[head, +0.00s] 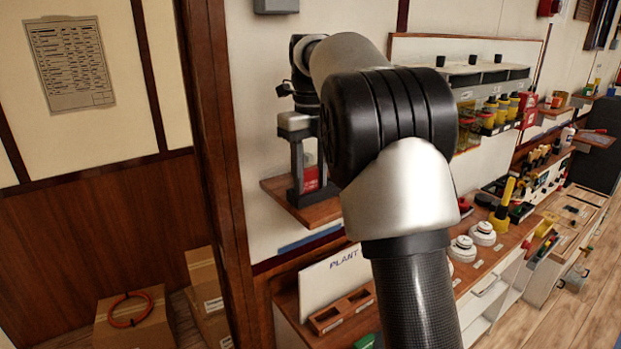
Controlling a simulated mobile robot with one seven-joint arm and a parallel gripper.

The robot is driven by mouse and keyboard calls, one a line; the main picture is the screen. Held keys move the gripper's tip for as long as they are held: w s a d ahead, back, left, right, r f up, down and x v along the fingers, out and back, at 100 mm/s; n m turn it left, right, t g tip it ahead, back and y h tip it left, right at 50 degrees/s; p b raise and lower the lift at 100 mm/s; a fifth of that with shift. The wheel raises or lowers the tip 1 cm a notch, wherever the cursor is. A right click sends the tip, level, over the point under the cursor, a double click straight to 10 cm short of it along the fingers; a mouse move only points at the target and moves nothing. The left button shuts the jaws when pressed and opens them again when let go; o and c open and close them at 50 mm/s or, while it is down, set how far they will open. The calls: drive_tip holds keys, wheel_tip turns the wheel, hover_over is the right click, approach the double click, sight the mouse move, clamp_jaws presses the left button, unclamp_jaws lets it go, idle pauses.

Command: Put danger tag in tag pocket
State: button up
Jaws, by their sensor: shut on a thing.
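My gripper (308,188) points down over a small wooden shelf (325,213) on the wall, left of the middle of the head view. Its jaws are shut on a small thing. A red piece with pale marks, apparently the danger tag (311,179), shows between or just behind the fingers, low above the shelf. A dull greenish patch shows above the red piece; I cannot tell if it is the tag pocket. My arm hides the right part of the shelf and what may stand there. I cannot tell whether the tag touches anything.
A dark wooden post (212,130) stands close left of the shelf. Below is a bench with a white "PLANT" board (335,285) and a wooden tray (342,309). A rack of yellow and black items (495,110) is to the right. Cardboard boxes (137,322) stand on the floor at left.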

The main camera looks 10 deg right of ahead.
drive_tip(key=o, duration=1.1)
wheel_tip(320, 180, up, 11)
drive_tip(key=shift+w+f+p, duration=0.1)
drive_tip(key=shift+p, duration=0.5)
drive_tip(key=shift+r, duration=0.65)
